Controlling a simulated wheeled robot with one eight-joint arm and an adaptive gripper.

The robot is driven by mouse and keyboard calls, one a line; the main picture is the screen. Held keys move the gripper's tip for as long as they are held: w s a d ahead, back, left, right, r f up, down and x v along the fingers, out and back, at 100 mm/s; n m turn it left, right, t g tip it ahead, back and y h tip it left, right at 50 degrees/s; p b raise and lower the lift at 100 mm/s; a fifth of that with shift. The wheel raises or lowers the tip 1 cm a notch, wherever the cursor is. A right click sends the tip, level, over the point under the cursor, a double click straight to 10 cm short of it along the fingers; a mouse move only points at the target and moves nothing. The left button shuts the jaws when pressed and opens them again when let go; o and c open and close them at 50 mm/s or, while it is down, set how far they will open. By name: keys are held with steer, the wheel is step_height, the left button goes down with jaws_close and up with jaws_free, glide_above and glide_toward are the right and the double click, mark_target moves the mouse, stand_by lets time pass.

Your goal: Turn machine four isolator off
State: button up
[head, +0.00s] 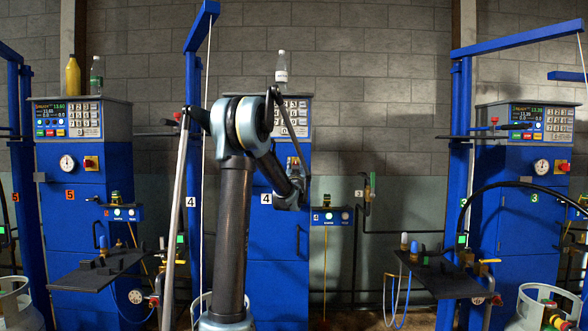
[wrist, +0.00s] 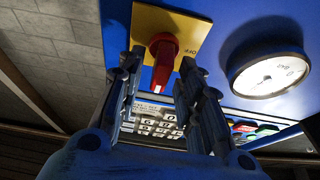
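The machine four isolator is a red rotary knob (wrist: 163,52) on a yellow plate (wrist: 195,32), seen in the wrist view. Lettering that looks like "OFF" shows on the plate, right of the knob. My gripper (wrist: 160,60) is open, with one dark finger on each side of the knob; I cannot tell whether either touches it. In the head view, machine four (head: 266,240) is the blue cabinet with a "4" label in the middle. My arm covers much of its upper front, and the fingertips cannot be made out there.
A round gauge (wrist: 268,75) is right of the knob, with a keypad (wrist: 158,122) beyond the fingers. In the head view, a clear bottle (head: 281,68) stands on machine four. Blue posts (head: 193,120) and a hanging control box (head: 331,216) flank it. Machines five (head: 90,220) and three (head: 520,225) stand either side.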

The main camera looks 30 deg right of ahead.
jaws_close()
steer(key=shift+n, duration=0.4)
steer(key=shift+w+a+f+n+g+y, duration=0.15)
steer(key=shift+n+y, duration=1.35)
steer(key=shift+n, duration=2.1)
steer(key=shift+a+f+n+g+y, duration=0.15)
steer(key=shift+n+y, duration=1.35)
steer(key=shift+n, duration=2.1)
steer(key=shift+w+a+f+n+g+y, duration=0.15)
steer(key=shift+n+y, duration=1.35)
steer(key=shift+n, duration=2.1)
steer(key=shift+s, duration=0.1)
